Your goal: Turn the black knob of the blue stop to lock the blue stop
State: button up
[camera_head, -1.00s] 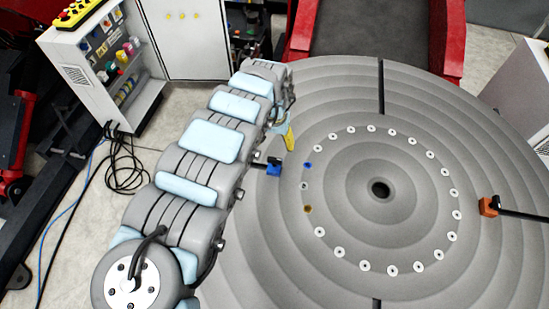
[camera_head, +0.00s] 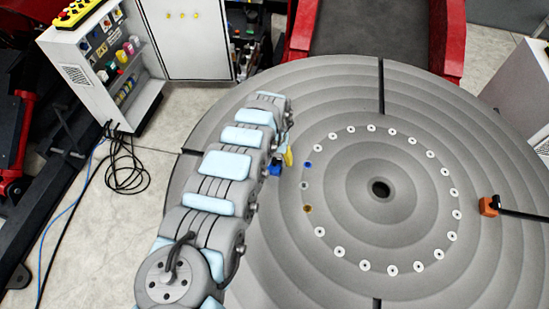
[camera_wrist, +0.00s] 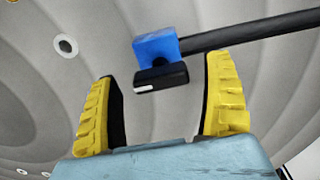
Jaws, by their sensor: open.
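The blue stop (camera_wrist: 155,46) sits at the end of a dark bar (camera_wrist: 255,28) in the wrist view. Its black knob (camera_wrist: 163,78), with a white mark on one end, is on the side facing my gripper. My gripper (camera_wrist: 160,82) is open with yellow ridged fingers. The knob lies between the fingertips, with a gap on both sides. In the head view the blue stop (camera_head: 275,168) shows beside my arm at the left of the round table, and my gripper (camera_head: 288,157) is next to it, partly hidden by the arm.
The large grey round table (camera_head: 420,110) has a ring of light holes and a dark centre hole. An orange stop (camera_head: 488,206) on a black bar is at its right. A white control cabinet (camera_head: 85,75) stands at the back left.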

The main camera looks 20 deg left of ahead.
dwell(0.3)
jog(key=c, duration=1.2)
jog(key=m, duration=0.4)
jog(key=shift+w+p, duration=0.1)
jog(key=shift+p, duration=0.2)
jog(key=m, duration=0.9)
jog(key=shift+m, duration=2.4)
